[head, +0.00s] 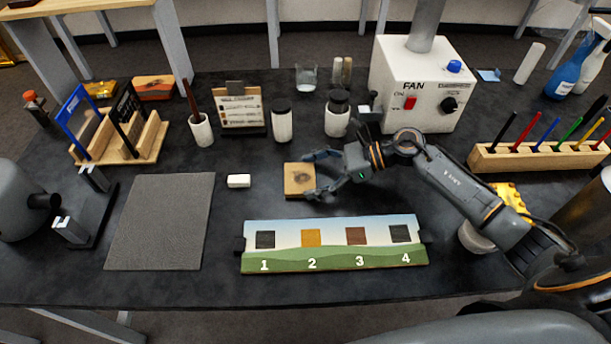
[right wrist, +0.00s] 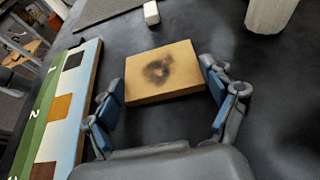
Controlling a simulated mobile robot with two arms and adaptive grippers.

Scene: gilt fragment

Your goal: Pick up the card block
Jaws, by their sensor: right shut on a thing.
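The card block (head: 299,180), a flat tan block with a dark scorched-looking spot on top, is near the middle of the dark table, behind the numbered board. My right gripper (head: 316,175) reaches it from the right and is shut on it. In the right wrist view, the block (right wrist: 162,74) sits between the two blue-padded fingers of the gripper (right wrist: 166,102), toward their tips. I cannot tell whether the block touches the table.
The board (head: 335,262) numbered 1 to 4 lies in front. A small white block (head: 238,181) and a grey mat (head: 160,222) are to the left. Bottles, the white fan box (head: 424,86) and a pen rack (head: 540,157) stand behind and right. Bare table surrounds the block.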

